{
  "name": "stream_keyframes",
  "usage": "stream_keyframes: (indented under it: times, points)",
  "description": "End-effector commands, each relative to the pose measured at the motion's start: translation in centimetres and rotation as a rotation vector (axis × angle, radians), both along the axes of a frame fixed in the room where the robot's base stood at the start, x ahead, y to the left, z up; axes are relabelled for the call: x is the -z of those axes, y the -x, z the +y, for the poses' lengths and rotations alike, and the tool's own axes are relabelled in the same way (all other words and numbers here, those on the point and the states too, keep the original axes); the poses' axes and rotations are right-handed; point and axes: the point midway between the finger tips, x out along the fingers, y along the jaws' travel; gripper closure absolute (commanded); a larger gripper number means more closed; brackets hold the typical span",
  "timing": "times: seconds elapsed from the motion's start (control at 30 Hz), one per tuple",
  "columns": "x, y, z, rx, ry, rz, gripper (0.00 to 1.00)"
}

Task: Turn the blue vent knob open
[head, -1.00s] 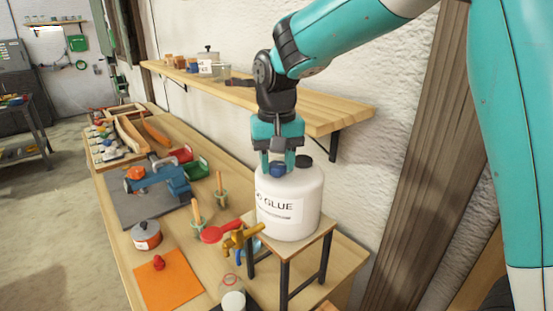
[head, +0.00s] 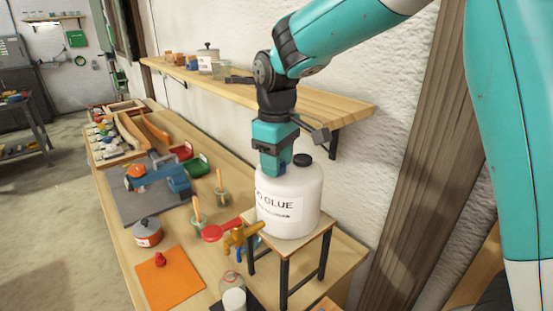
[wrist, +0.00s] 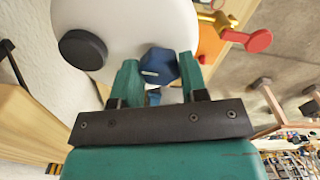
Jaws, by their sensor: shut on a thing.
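A white glue jug (head: 290,205) stands upright on a small stand at the right end of the bench. The blue vent knob (wrist: 160,66) is on top of the jug; a short white line marks it in the wrist view. My gripper (head: 272,170) points down at the jug top and is shut on the knob, one teal finger on each side of it. In the head view the fingers hide most of the knob. A black cap (head: 302,160) sits beside it and also shows in the wrist view (wrist: 83,50).
A brass tap (head: 238,238) with a red lever is low at the jug's front. A wooden wall shelf (head: 325,108) runs close behind my wrist. A glass jar (head: 233,292) stands below the tap. The bench holds several tools and pots to the left.

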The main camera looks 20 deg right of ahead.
Motion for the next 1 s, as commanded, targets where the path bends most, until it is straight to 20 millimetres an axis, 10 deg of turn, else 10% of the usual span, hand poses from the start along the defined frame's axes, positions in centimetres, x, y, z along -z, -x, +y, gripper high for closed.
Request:
stream_keyframes:
  times: [0.7, 0.73, 0.83, 1.0]
  points:
    - [-0.12, -0.08, 0.01, -0.078, -0.001, -0.004, 0.84]
    - [-0.12, -0.08, 0.01, -0.078, -0.001, -0.004, 0.58]
    - [-0.10, -0.07, 0.00, -0.078, 0.000, -0.004, 0.35]
    - [-0.06, -0.04, 0.00, -0.078, 0.000, -0.002, 0.35]
